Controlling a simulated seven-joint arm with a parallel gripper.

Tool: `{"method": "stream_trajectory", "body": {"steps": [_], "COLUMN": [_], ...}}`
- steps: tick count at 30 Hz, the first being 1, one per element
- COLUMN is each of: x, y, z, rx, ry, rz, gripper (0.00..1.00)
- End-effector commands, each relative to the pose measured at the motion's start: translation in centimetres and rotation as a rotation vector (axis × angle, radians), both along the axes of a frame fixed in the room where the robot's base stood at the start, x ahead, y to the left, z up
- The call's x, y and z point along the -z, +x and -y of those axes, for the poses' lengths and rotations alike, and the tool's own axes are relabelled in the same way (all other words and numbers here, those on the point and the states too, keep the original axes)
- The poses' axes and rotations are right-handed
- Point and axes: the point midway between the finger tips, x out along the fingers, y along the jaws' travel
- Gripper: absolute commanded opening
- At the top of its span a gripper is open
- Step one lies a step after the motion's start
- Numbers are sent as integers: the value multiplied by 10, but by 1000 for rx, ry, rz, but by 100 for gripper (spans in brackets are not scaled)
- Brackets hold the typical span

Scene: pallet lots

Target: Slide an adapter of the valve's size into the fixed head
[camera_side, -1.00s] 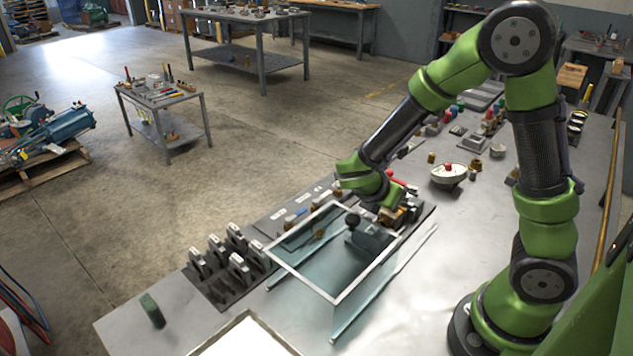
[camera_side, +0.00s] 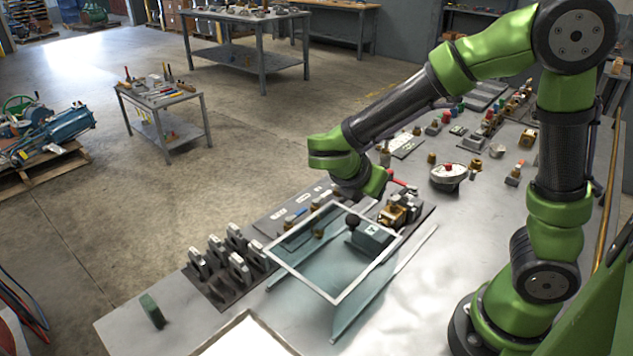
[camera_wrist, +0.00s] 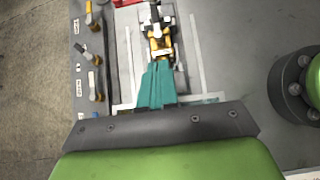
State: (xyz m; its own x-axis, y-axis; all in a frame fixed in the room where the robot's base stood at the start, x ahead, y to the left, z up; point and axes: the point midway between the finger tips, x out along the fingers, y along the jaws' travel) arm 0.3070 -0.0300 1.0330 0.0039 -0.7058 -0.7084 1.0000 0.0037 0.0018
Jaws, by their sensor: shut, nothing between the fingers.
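The brass body (camera_side: 396,213) sits in a grey fixture; in the wrist view a brass and silver assembly (camera_wrist: 160,43) lies straight ahead. A dark teal block with a black knob (camera_side: 370,238) stands beside it. A teal wedge (camera_wrist: 156,88) fills the wrist view's middle. Brass fittings (camera_wrist: 96,85) stand on a labelled grey strip (camera_side: 272,218); I cannot read their sizes.
A clear guard with a white frame (camera_side: 338,298) stands around the block. A dark rack with several grey clamps (camera_side: 222,290) is at left. The bare bench (camera_side: 440,270) is free at front right.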

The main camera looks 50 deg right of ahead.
Motion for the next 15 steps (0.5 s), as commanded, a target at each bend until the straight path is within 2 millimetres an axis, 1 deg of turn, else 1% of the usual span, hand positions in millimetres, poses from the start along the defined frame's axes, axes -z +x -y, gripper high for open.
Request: {"method": "stream_trajectory", "body": {"steps": [4,7,9,11,15], "x": [0,0,0,-2,-7], "y": [0,0,-1,-2,-10], "z": [0,2,10,21,56], "rx": [-1,7,31,69,237], "ry": [0,0,1,3,65], "rz": [1,0,3,10,31], "gripper": [0,15,26,35,57]}}
